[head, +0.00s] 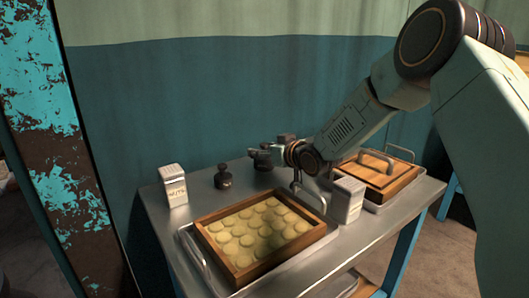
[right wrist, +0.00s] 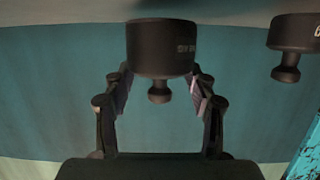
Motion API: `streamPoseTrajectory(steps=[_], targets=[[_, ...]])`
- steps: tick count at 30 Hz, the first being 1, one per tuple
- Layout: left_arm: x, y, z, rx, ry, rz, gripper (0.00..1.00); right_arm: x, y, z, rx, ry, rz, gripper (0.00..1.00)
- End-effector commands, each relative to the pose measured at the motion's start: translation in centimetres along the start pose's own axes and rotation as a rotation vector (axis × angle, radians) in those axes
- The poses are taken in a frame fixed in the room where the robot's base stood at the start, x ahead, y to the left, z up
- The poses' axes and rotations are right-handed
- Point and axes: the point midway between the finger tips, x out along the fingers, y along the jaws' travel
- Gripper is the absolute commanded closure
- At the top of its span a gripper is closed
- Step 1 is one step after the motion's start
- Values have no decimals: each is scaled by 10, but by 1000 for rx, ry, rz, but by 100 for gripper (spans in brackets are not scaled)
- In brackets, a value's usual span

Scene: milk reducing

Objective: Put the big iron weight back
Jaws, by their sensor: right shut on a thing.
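A dark iron weight (right wrist: 160,48) with a round knob sits between the fingers of my right gripper (right wrist: 161,82) in the right wrist view, which is upside down. The gripper is shut on it. In the head view my right gripper (head: 270,153) is over the back of the metal table, with the held weight (head: 262,161) partly hidden by it. I cannot tell whether the weight touches the table. Another dark weight (head: 223,177) stands upright to the left; it also shows in the right wrist view (right wrist: 291,45). My left gripper is not in view.
A wooden frame (head: 207,240) full of pale round pieces lies in a metal tray at the table's front. White boxes stand at left (head: 174,186) and right (head: 347,200). A wooden lid with handles (head: 378,178) lies at the right. A teal wall stands behind.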

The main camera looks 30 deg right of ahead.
Motion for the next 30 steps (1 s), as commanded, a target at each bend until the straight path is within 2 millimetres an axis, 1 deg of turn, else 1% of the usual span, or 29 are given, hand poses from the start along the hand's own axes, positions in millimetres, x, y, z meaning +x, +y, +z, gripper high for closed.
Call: streamPoseTrajectory(steps=[1,2,20,21,28,30], targets=[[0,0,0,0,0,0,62,0,0,-5,-2,10,0,100],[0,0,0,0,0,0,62,0,0,-4,-2,10,0,100],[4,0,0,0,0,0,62,4,0,11,0,2,-1,100],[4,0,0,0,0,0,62,3,-1,16,2,-9,-2,42],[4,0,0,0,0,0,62,3,-2,19,4,-16,-3,22],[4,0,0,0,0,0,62,3,-2,20,5,-17,-3,20]])
